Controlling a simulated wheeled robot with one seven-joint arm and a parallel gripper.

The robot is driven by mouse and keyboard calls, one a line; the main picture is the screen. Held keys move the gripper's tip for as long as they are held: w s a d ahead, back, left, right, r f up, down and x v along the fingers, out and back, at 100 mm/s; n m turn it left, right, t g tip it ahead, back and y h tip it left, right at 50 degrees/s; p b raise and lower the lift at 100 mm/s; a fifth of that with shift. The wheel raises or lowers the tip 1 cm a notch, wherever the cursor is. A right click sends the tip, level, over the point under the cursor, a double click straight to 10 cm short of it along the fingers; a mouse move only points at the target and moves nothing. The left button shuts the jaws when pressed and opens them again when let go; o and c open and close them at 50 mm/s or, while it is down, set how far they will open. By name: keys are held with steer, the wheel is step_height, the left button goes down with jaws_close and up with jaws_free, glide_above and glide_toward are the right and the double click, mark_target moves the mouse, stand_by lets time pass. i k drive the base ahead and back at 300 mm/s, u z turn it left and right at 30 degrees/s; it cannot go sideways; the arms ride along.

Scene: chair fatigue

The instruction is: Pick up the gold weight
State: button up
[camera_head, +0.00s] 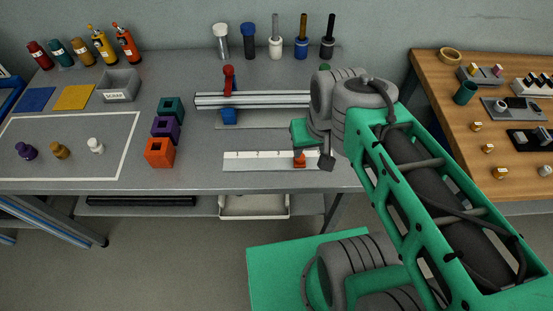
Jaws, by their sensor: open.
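The gold weight (60,150) is a small knobbed piece standing upright at the left of the grey bench, inside a white-outlined area. A purple weight (26,151) stands to its left and a white weight (96,146) to its right, both apart from it. My gripper (326,161) shows only as a small dark part below my wrist, over the bench's right end. It is open, with nothing visible in it, far to the right of the gold weight. My arm hides much of it.
Orange, purple and teal hollow blocks (160,153) stand right of the outlined area. A metal rail (255,100) and a white strip (260,161) lie mid-bench. A grey bin (119,86) and bottles stand behind. A wooden table (430,75) with small items is at right.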

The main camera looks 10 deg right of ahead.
mark_target(60, 151)
steer(key=u, duration=1.65)
steer(key=k, duration=0.4)
steer(key=u, duration=1.2)
steer(key=i, duration=0.8)
steer(key=u, duration=0.4)
steer(key=i, duration=0.85)
steer(key=z, duration=0.25)
